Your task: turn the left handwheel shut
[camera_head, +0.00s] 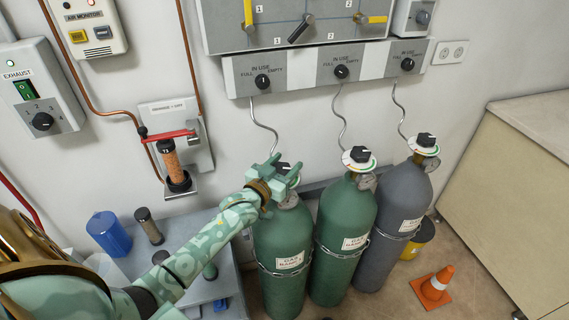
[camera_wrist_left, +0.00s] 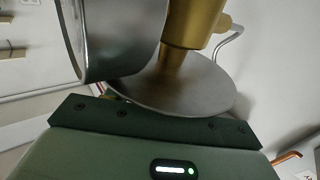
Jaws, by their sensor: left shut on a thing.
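The left handwheel (camera_head: 284,165) is a small black knob on top of the left green gas cylinder (camera_head: 283,238). My left gripper (camera_head: 280,171) is at that knob, shut on it, and its fingers cover most of it. In the left wrist view a gold valve body (camera_wrist_left: 188,35), a grey metal disc (camera_wrist_left: 185,85) and a curved metal rim (camera_wrist_left: 115,50) sit close in front of the gripper's palm. The fingertips and the grip itself are not clear there. My right gripper is not in view.
A second green cylinder (camera_head: 343,235) and a grey cylinder (camera_head: 398,225) stand to the right, with their own black knobs. An orange cone (camera_head: 433,288) stands on the floor.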

